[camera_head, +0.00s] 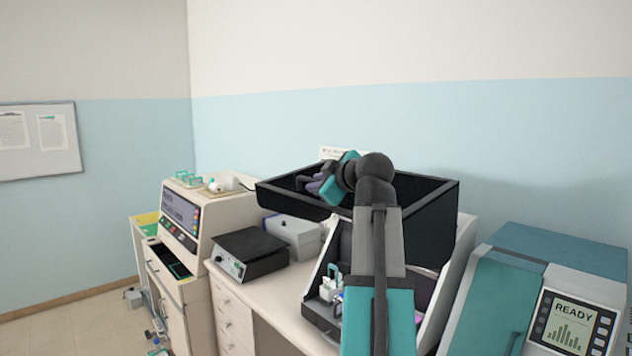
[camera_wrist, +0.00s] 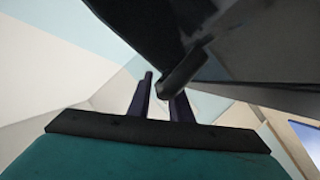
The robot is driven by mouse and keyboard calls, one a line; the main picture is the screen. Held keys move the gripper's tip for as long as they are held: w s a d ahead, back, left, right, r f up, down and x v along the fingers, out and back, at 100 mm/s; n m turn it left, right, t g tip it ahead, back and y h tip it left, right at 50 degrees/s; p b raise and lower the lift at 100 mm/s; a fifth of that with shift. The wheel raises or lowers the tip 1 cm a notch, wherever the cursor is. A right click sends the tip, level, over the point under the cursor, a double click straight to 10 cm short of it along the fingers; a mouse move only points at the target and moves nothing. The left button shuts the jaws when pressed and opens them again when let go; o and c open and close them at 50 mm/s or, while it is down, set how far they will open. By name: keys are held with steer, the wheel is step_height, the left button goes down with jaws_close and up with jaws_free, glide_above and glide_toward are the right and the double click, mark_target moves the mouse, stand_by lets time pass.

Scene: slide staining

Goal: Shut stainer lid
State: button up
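The stainer lid (camera_head: 425,215) is a large black open box shape, raised above the stainer body (camera_head: 455,270). Its dark underside fills the upper right of the wrist view (camera_wrist: 260,45). A short black handle (camera_wrist: 182,75) juts from the lid there. My gripper (camera_head: 316,184) is at the lid's left front part in the head view. In the wrist view its two dark fingers (camera_wrist: 162,88) are apart, with pale wall visible between them. The handle's end is close to the fingertips and overlaps the right finger. Whether they touch cannot be told. My arm hides part of the stainer's inside.
A white slide rack (camera_head: 331,283) stands in the stainer's open front. A black hotplate-like device (camera_head: 250,254) and a grey box (camera_head: 293,236) are to the left on the bench. A teal machine (camera_head: 530,290) reading READY stands close on the right.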

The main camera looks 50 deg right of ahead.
jaws_close()
steer(key=shift+a+f, duration=0.1)
stand_by(0.3)
